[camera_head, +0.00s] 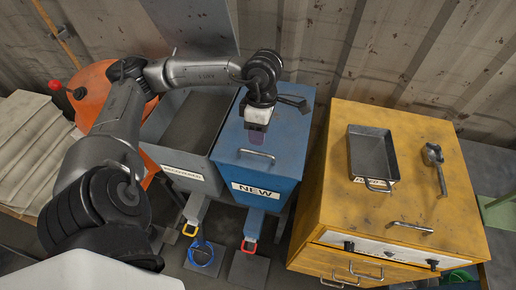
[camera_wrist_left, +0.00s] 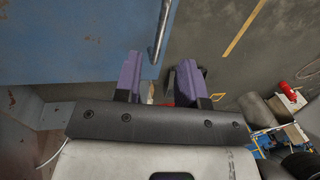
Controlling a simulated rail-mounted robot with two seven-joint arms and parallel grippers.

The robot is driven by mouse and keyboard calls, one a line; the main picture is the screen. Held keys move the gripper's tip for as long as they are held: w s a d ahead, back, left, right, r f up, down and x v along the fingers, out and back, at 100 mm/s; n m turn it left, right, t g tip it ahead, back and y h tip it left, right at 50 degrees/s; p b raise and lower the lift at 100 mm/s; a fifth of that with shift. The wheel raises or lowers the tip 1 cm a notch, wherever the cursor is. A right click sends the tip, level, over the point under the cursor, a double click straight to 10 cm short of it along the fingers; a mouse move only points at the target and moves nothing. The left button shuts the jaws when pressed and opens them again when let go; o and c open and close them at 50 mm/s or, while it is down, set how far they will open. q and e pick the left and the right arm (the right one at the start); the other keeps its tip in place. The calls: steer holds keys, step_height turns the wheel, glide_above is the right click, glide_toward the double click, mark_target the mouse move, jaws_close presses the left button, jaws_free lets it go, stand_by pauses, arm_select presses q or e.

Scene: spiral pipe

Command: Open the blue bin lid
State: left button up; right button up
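The blue bin (camera_head: 248,196) stands in the middle of the head view with a "NEW" label on its front. Its blue lid (camera_head: 285,145) is shut and has a metal bar handle (camera_head: 256,154) near the front edge. My left gripper (camera_head: 257,138) hangs over the lid, just behind the handle in the picture. In the left wrist view my left gripper (camera_wrist_left: 158,75) has its two purple fingers apart with nothing between them. The handle (camera_wrist_left: 161,30) lies beyond the fingertips there, roughly in line with the gap. My right gripper does not show.
A grey bin (camera_head: 178,165) with its lid raised stands directly left. An orange barrel (camera_head: 95,80) is farther left. A yellow cabinet (camera_head: 330,200) stands right, bearing a black tray (camera_head: 371,152) and a metal tool (camera_head: 436,165). A corrugated wall (camera_head: 400,50) closes the back.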

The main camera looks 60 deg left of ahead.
mark_target(258, 148)
arm_select(q)
steer(key=shift+s+d+f+b, duration=0.1)
steer(key=shift+d+f, duration=0.05)
steer(key=shift+f, duration=0.75)
steer(key=shift+s+d+f+b, duration=0.1)
steer(key=shift+s+d+f, duration=0.05)
steer(key=shift+f, duration=0.8)
steer(key=shift+s+d+f+b, duration=0.1)
steer(key=shift+d+f, duration=0.05)
steer(key=shift+f, duration=0.75)
jaws_close()
